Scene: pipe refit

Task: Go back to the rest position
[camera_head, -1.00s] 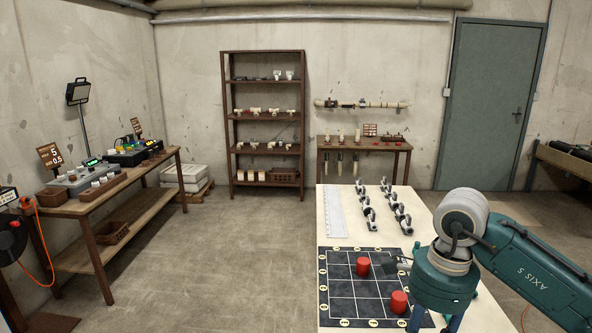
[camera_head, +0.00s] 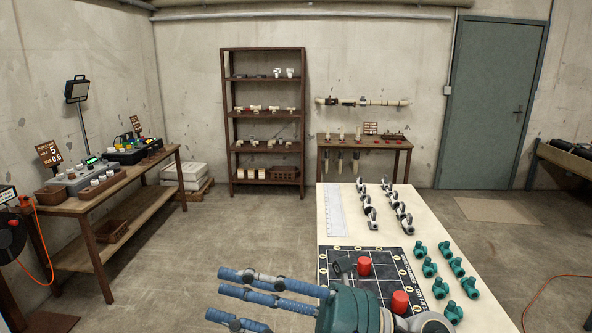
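My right gripper (camera_head: 222,294) is low in the view, at the left front of the white table. Its blue fingers point left and are spread apart, with nothing between them. The teal wrist behind it covers part of the black gridded mat (camera_head: 340,256). Two red cylinders stand on the mat: one (camera_head: 364,266) farther back, the other (camera_head: 400,302) nearer, just right of my wrist and partly hidden low down. My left gripper is not in view.
The white table (camera_head: 345,193) also carries a ruled white strip (camera_head: 336,210), grey-and-black fittings (camera_head: 371,215) and several teal fittings (camera_head: 456,266) right of the mat. A shelf (camera_head: 262,87) stands at the back, a workbench (camera_head: 140,180) at left. The floor left of the table is clear.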

